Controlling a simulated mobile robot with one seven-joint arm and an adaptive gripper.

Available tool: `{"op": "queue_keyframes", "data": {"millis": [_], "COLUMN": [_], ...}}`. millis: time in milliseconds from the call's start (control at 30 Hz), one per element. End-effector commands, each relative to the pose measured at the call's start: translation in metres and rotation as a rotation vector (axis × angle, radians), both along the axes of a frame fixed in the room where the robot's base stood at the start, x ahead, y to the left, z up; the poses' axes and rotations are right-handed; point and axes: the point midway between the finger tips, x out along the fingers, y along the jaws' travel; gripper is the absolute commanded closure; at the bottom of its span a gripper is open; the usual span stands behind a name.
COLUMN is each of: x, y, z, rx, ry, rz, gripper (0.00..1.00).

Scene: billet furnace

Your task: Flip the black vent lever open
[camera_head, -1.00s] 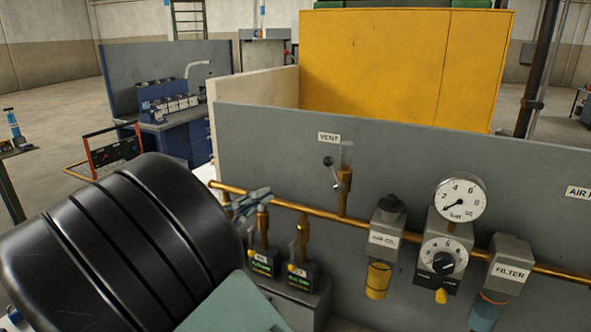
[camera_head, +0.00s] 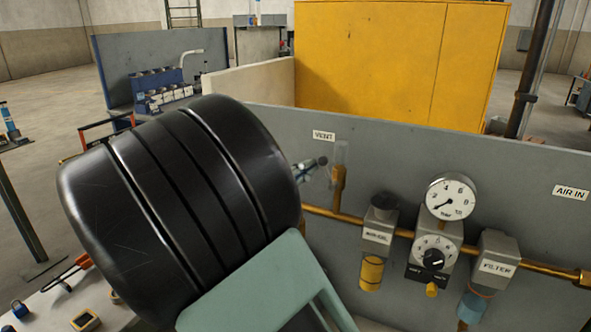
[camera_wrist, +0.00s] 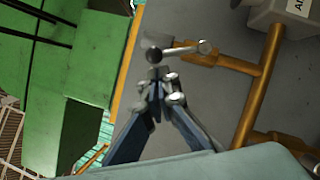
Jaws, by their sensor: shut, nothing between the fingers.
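The black vent lever shows as a dark ball knob (camera_head: 322,160) just below the VENT sign (camera_head: 323,136), left of its upright brass valve (camera_head: 338,180). In the wrist view the dark knob (camera_wrist: 153,56) sits on a thin silver rod that runs right to a pale round end near the brass fitting. My gripper (camera_head: 310,168) is shut and empty, with its tips close to the knob from the left. In the wrist view my gripper (camera_wrist: 163,82) is right below the knob. I cannot tell whether they touch. My black arm hides the panel's left part.
A brass pipe (camera_head: 400,230) runs along the grey panel (camera_head: 420,155). A pressure gauge (camera_head: 450,196), a regulator, an air-oil unit (camera_head: 377,236) and a filter (camera_head: 495,266) stand right of the vent. A yellow cabinet (camera_head: 400,60) stands behind the panel.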

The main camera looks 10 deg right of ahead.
Motion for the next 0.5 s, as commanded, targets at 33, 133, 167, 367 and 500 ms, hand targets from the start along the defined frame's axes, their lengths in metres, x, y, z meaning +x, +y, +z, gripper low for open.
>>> {"op": "queue_keyframes", "data": {"millis": [33, 133, 167, 367, 500], "x": [-0.0007, -0.0009, -0.0009, -0.001, -0.0027], "y": [-0.0004, -0.0005, -0.0005, -0.0009, -0.0038], "z": [0.0004, 0.0002, 0.0002, 0.0006, 0.004], "rx": [0.0, 0.0, 0.0, 0.008, 0.077], "ry": [0.0, 0.0, 0.0, -0.006, -0.056], "rz": [0.0, 0.0, 0.0, 0.0, 0.0], "gripper": [1.0, 1.0, 1.0, 1.0, 1.0]}}
